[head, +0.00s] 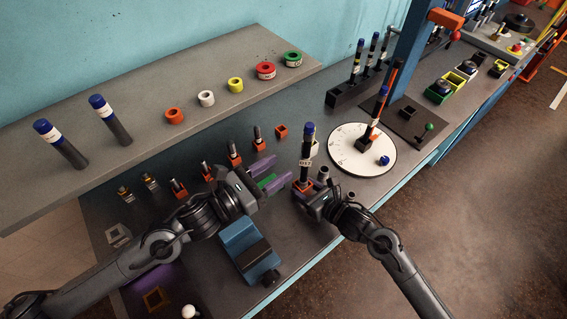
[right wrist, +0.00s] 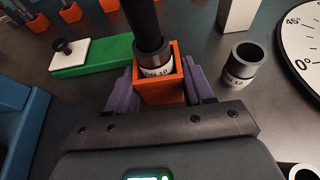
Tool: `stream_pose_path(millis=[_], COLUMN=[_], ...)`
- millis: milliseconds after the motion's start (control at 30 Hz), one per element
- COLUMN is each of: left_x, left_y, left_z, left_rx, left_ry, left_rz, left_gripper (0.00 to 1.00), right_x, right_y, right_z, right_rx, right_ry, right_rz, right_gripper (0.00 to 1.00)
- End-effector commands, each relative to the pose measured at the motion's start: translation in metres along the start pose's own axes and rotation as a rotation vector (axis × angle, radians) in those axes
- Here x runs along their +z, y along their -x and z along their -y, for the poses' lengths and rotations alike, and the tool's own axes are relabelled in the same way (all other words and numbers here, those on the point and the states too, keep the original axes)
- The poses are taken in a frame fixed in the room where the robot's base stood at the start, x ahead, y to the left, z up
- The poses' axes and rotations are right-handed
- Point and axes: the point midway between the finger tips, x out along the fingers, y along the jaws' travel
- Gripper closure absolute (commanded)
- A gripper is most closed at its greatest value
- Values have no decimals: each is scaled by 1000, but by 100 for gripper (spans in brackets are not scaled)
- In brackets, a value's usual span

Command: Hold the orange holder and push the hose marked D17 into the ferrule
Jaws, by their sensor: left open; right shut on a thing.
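The orange holder (head: 300,186) is between the purple fingers of my right gripper (head: 304,190), which is shut on it. It also shows in the right wrist view (right wrist: 160,92). A dark hose (head: 307,150) with a blue top and a white label reading D17 stands upright over the holder. In the right wrist view, a ferrule (right wrist: 158,73) with a white band sits in the holder, and the black hose (right wrist: 146,25) meets its mouth; how deep it sits I cannot tell. My left gripper (head: 283,168) is open and empty, just left of the hose.
A loose ferrule (right wrist: 239,65) stands right of the holder. A green block (right wrist: 95,55) lies to its left. A white dial (head: 348,157) carries another holder with a hose. A blue vise (head: 240,240) stands near the front edge. Small orange holders line the bench behind the left arm.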

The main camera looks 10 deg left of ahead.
Motion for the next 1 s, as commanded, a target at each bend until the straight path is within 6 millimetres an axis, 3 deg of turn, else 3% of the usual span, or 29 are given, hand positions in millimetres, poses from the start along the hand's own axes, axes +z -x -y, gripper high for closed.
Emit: stream_pose_path(millis=[400, 433, 600, 1000], left_x=[0, 0, 0, 0], left_y=[2, 2, 2, 2], left_z=[0, 0, 0, 0], left_rx=[0, 0, 0, 0], left_ry=[1, 1, 1, 1], left_rz=[0, 0, 0, 0], left_gripper=[51, 51, 51, 51], right_x=[0, 0, 0, 0], right_y=[0, 0, 0, 4], right_z=[0, 0, 0, 0], right_rx=[1, 1, 1, 0], right_ry=[0, 0, 0, 1], right_rz=[0, 0, 0, 0], right_gripper=[78, 47, 21, 18])
